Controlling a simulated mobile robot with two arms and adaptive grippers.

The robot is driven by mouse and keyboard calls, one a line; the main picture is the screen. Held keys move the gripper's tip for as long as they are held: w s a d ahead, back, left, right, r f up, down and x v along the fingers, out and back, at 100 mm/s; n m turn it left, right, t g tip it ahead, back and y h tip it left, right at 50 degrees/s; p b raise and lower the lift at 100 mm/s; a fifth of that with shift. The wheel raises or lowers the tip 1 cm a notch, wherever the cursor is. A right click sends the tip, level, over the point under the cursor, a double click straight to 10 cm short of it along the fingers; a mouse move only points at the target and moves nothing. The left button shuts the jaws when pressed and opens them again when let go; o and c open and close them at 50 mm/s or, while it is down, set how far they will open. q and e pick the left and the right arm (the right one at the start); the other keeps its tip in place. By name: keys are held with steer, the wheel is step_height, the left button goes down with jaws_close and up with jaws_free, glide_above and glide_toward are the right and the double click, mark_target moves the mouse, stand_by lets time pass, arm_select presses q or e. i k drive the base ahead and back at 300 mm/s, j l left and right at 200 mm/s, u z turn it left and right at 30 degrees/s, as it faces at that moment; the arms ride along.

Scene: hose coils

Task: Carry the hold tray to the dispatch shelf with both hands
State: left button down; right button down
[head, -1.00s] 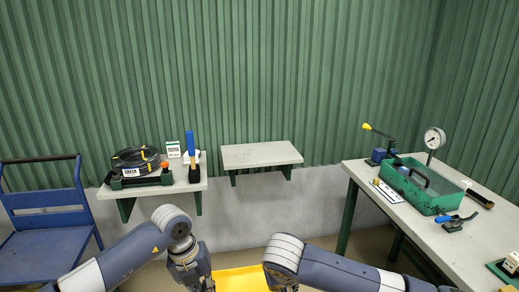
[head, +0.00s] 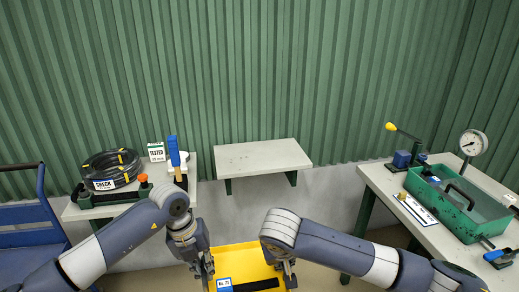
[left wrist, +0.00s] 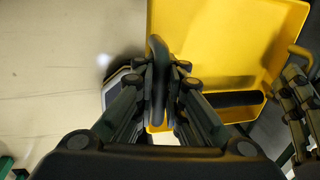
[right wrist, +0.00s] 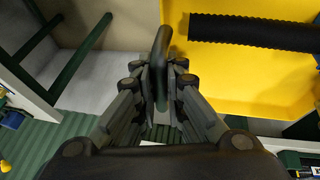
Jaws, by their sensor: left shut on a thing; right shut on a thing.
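The yellow hold tray (head: 238,256) is at the bottom of the head view, level as far as I can tell, with its near part cut off. A black ribbed piece (head: 258,285) and a white-and-blue label (head: 224,284) show on it. My left gripper (head: 206,276) is shut on the tray's black left handle (left wrist: 158,75). My right gripper (head: 288,273) is shut on its black right handle (right wrist: 161,60). An empty pale wall shelf (head: 262,157) on green brackets is straight ahead, beyond the tray. I cannot read any dispatch marking on it.
A left shelf (head: 98,209) holds a black hose coil (head: 110,168), a "TESTED" sign (head: 157,152) and a blue-handled tool (head: 174,152). A blue cart (head: 30,235) stands at left.

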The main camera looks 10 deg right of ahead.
mark_target(261, 155)
steer(key=i+l, duration=0.1)
steer(key=i, duration=0.6)
steer(key=i+l, duration=0.1)
steer(key=i, duration=0.55)
steer(key=i+l, duration=0.25)
steer(key=i, duration=0.15)
steer(key=i+l, duration=0.25)
steer(key=i, duration=0.15)
